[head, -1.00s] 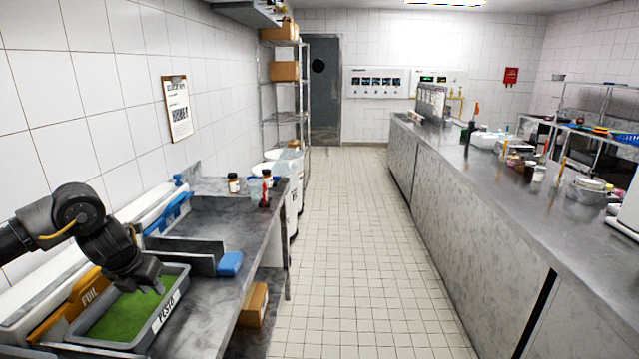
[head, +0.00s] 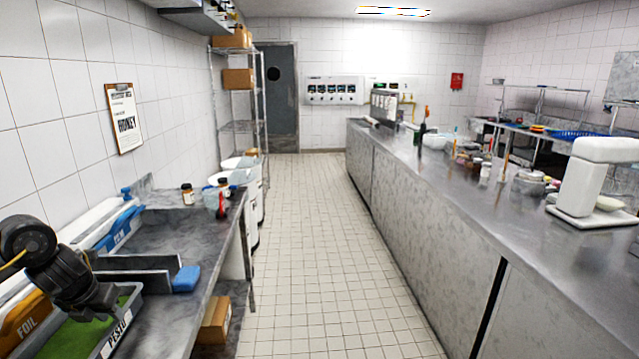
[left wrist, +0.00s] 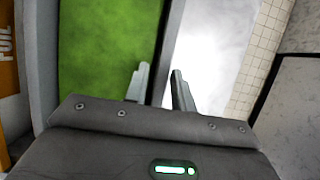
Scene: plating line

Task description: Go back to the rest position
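My left gripper (left wrist: 157,88) shows in the left wrist view with its two fingers apart and nothing between them. It is above the right rim of a grey tub of green pesto (left wrist: 110,45). In the head view the left gripper (head: 103,308) hangs over the same PESTO tub (head: 118,335) at the lower left, partly hiding it. My right gripper is in neither view.
An orange FOIL box (head: 22,322) stands left of the tub. A blue sponge (head: 186,279) and small jars (head: 187,194) are on the left steel counter (head: 165,315). A long counter (head: 470,200) with a white machine (head: 590,178) runs along the right. The tiled aisle (head: 315,250) between is clear.

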